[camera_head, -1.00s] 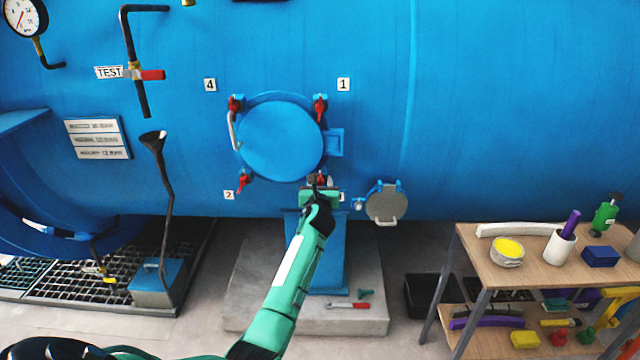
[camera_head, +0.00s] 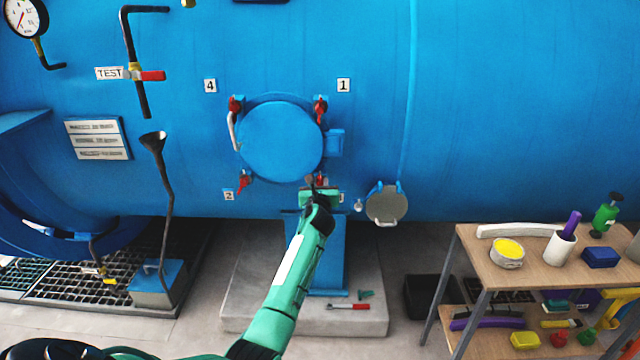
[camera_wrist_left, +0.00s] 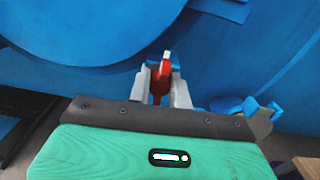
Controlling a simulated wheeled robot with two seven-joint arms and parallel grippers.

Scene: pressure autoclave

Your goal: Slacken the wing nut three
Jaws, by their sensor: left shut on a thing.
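The round blue hatch cover (camera_head: 280,141) is closed on the blue vessel, with red wing nuts around its rim. Wing nut three sits at the lower right of the rim; in the left wrist view its red body (camera_wrist_left: 161,80) shows between the fingers. My left gripper (camera_head: 319,184) reaches up to it from below, and in the left wrist view the fingers (camera_wrist_left: 162,88) are shut on it. In the head view the gripper mostly hides this nut. The other red wing nuts stand at upper left (camera_head: 235,104), upper right (camera_head: 320,110) and lower left (camera_head: 243,181). My right gripper is not in view.
A small grey round cover (camera_head: 386,204) hangs to the right of the gripper. A blue pedestal (camera_head: 330,262) on a concrete plinth (camera_head: 245,300) stands below. A wooden cart (camera_head: 540,277) with tools is at right. Number plates 1, 2 and 4 are near the hatch.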

